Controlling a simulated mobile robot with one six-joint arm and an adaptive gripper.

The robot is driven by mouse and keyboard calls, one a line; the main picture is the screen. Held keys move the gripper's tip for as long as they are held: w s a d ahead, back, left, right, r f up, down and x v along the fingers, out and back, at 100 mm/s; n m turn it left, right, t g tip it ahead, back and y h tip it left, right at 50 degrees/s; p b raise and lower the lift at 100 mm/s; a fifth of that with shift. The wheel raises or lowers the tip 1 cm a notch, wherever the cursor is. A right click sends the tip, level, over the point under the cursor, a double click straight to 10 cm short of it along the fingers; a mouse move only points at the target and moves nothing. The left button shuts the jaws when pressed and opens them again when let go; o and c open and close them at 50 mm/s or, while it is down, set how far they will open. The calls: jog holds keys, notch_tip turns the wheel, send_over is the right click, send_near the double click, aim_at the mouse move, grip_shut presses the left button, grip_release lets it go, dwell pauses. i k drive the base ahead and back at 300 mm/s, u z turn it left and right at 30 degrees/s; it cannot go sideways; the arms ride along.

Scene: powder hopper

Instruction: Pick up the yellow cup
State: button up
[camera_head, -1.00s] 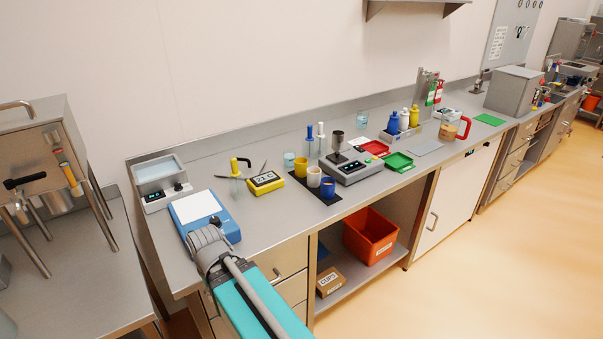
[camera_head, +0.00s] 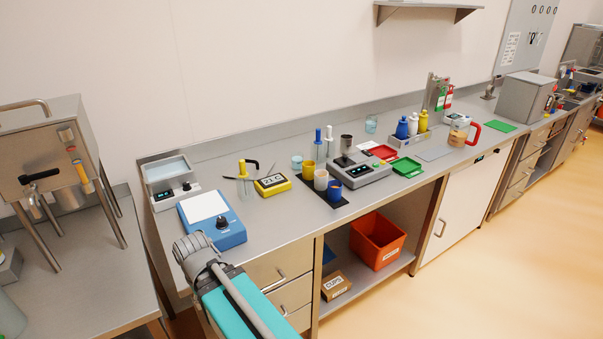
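The yellow cup (camera_head: 308,169) stands upright on the bench at the back left corner of a small black mat (camera_head: 341,204). A cream cup (camera_head: 321,180) and a blue cup (camera_head: 334,191) stand beside it on the same mat, in a diagonal row toward the front edge. Part of my arm (camera_head: 222,298), teal and grey, shows at the lower left, in front of the bench and well apart from the cups. My gripper's fingers do not show.
A yellow timer (camera_head: 272,184) lies left of the cups and a grey scale (camera_head: 357,174) stands right of them. Clear cylinders stand behind. A blue device (camera_head: 212,220) lies near my arm. Bare bench lies in front of the timer.

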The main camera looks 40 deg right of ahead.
aim_at(309, 171)
jog(key=u, duration=1.4)
jog(key=k, duration=0.95)
jog(key=z, duration=1.7)
